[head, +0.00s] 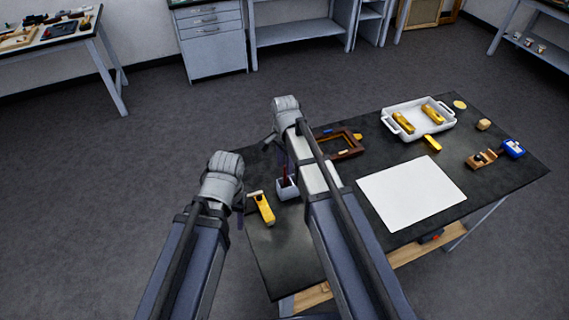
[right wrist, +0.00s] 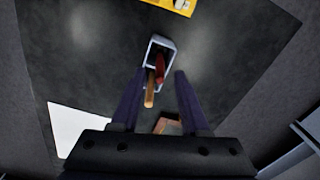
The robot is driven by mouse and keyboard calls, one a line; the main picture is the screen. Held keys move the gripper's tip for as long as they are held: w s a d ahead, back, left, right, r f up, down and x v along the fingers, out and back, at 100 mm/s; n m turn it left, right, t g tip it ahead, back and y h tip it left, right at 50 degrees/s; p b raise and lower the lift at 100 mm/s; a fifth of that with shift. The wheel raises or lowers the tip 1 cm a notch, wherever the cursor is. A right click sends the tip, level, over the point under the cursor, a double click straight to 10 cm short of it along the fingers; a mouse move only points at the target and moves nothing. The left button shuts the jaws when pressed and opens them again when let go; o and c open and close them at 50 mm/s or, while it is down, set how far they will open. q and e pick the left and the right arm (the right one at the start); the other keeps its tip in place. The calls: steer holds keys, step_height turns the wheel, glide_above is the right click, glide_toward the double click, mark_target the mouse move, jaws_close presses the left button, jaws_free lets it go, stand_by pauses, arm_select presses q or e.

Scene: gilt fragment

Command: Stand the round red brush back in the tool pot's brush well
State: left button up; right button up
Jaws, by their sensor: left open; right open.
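The tool pot (head: 288,190) is a small pale grey container on the dark table near its left edge. In the right wrist view the pot (right wrist: 161,43) holds a red tool (right wrist: 160,68), apparently the round red brush (head: 285,173), and a tan wooden handle (right wrist: 150,88). Which well each is in cannot be told. My right gripper (right wrist: 161,72) is open, with the pot and handles showing between its fingers; nothing is gripped. My left gripper (head: 240,208) is open and empty, left of the pot by the table edge; its fingers are mostly hidden.
A brown wooden frame (head: 351,152) lies behind my right arm.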

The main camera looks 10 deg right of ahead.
step_height(320, 180, up, 8)
steer(key=p, duration=0.6)
steer(key=shift+f, duration=0.2)
steer(key=s+a+n, duration=0.3)
steer(key=s+n, duration=0.5)
steer(key=s, duration=0.1)
steer(key=s+a+n+h, duration=0.1)
steer(key=s+a+n, duration=0.2)
steer(key=s+n, duration=0.5)
steer(key=shift+s, duration=0.4)
